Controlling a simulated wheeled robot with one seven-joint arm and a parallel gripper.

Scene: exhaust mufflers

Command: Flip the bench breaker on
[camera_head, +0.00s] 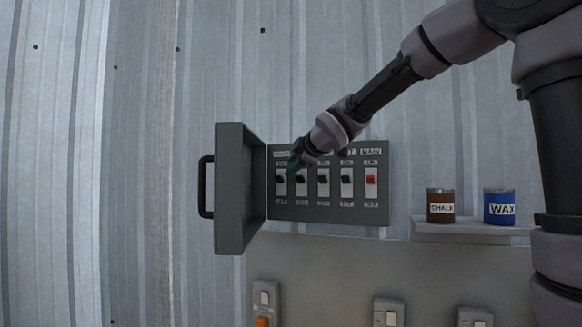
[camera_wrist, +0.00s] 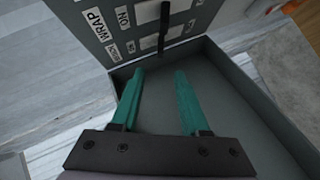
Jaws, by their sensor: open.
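The open breaker box (camera_head: 328,214) hangs on the metal wall with a row of several switches. The rightmost is a red switch (camera_head: 370,180) under a MAIN label; the others have black levers. My gripper (camera_head: 298,165) is at the two leftmost switches and hides some of the labels above them, so I cannot tell which is the bench breaker. In the wrist view my gripper (camera_wrist: 158,75) is open, with green fingers apart and nothing between them. A black lever (camera_wrist: 164,25) stands just beyond the fingertips, near a WRAP label (camera_wrist: 95,25) and an ON label.
The box's door (camera_head: 240,190) stands open to the left, with a handle, close by my fingers. A shelf (camera_head: 460,228) at right carries a brown CHALK tin (camera_head: 440,207) and a blue WAX tin (camera_head: 499,207). Small switch boxes (camera_head: 388,311) sit below on a grey panel.

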